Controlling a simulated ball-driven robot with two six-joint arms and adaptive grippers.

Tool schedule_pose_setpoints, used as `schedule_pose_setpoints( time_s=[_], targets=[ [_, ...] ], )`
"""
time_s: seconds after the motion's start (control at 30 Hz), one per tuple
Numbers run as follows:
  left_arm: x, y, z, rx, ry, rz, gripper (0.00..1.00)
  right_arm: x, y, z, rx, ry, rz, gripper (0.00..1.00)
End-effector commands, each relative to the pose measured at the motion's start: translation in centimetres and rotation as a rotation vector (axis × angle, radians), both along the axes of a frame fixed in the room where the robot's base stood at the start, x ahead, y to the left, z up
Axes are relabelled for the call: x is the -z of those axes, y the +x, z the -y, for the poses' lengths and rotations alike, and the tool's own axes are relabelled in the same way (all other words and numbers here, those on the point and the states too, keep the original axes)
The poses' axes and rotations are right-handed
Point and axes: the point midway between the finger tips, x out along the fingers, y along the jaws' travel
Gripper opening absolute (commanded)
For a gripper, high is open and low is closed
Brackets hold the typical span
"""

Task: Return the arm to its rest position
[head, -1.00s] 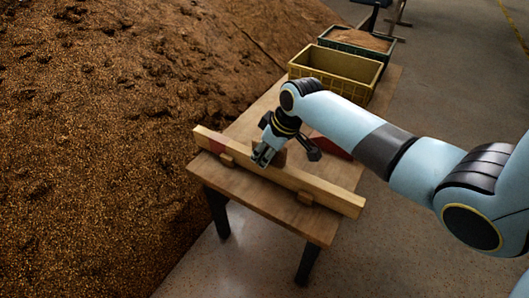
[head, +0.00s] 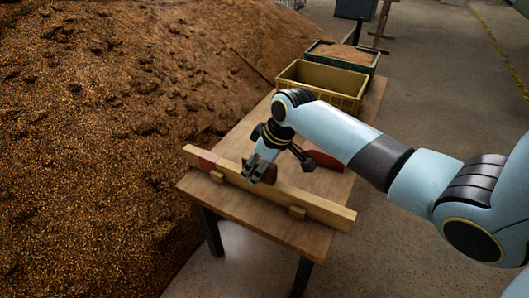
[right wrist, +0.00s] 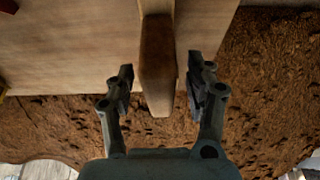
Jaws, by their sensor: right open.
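A long pale wooden beam (head: 318,206) with a red band near its left end lies across the wooden table (head: 240,208). A brown wooden block (head: 271,173) is on the beam, partly hidden by my right gripper (head: 252,172). In the right wrist view the block (right wrist: 157,50) shows between the two spread fingers of the right gripper (right wrist: 160,82), with gaps on both sides. That gripper is open and holds nothing. My right arm reaches in from the right, over the table. My left gripper is out of view.
A red object (head: 325,160) lies on the table behind my gripper. An empty yellow crate (head: 318,98) and a green crate of grain (head: 343,58) stand at the back. A big brown grain heap (head: 110,130) fills the left. The floor at right is open.

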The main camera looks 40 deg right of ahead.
Motion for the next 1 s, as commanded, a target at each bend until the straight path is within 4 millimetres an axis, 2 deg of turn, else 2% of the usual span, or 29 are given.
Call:
schedule_pose_setpoints(
  time_s=[0.2, 0.33, 0.47, 0.83, 0.93, 1.0],
  targets=[
    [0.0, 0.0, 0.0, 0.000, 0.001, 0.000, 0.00, -4.7, -1.7, 0.8, -0.003, -0.005, 0.005, 0.54],
    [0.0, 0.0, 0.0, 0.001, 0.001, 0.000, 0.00, -7.1, -2.6, 1.2, -0.002, -0.004, 0.005, 0.54],
    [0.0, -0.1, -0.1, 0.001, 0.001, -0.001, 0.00, -8.6, -3.1, 1.4, -0.002, -0.002, 0.004, 0.54],
    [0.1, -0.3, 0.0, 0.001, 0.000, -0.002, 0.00, -9.2, -3.4, 1.4, -0.001, 0.000, 0.002, 0.54],
    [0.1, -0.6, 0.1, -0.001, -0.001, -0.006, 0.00, -8.5, -6.0, 0.2, 0.009, -0.009, -0.021, 0.54],
    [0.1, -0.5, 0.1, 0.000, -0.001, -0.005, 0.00, -8.0, -8.9, -1.0, 0.028, -0.020, -0.042, 0.54]
  ],
)
